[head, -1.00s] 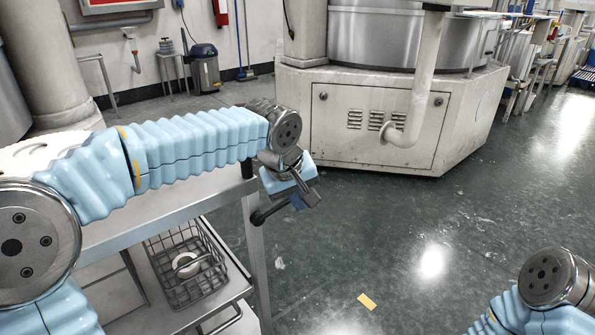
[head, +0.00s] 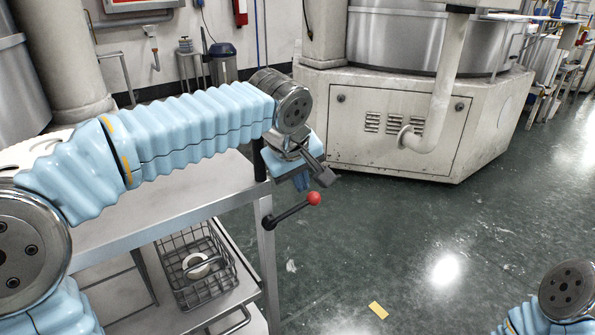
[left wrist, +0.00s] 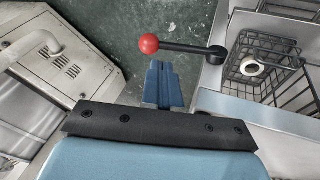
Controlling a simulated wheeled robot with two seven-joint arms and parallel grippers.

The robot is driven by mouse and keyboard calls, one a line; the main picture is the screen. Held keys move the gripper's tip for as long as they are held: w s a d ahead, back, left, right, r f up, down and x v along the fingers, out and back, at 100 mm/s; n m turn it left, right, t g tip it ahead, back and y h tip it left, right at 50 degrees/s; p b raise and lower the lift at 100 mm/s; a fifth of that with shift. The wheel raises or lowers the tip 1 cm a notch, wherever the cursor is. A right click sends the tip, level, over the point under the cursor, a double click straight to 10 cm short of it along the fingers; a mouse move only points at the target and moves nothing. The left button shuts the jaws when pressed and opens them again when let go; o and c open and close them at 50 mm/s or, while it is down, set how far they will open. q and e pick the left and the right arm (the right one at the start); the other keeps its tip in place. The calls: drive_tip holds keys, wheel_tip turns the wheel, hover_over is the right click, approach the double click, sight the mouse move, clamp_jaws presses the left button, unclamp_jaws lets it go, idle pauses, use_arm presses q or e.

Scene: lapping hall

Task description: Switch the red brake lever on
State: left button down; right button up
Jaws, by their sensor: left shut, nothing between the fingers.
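The brake lever has a red ball knob (head: 314,198) on a black rod. Its black pivot (head: 269,222) sits on the front corner post of the grey metal cart. The rod slants up to the right from the pivot. My left gripper (head: 314,180) is shut and empty, just above the knob in the head view. In the left wrist view, the red knob (left wrist: 149,44) lies just beyond the blue fingertips (left wrist: 162,68), with the rod running right to its pivot. I cannot tell whether the fingers touch the knob. My right gripper is out of view.
A wire basket (head: 190,272) holding a white roll stands on the cart's lower shelf. A large off-white machine (head: 400,125) stands behind. The green floor (head: 480,215) right of the cart is mostly clear, with a small yellow piece (head: 378,310) on it.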

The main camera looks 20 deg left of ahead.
sight(295, 210)
use_arm(q)
drive_tip(key=shift+x, duration=2.15)
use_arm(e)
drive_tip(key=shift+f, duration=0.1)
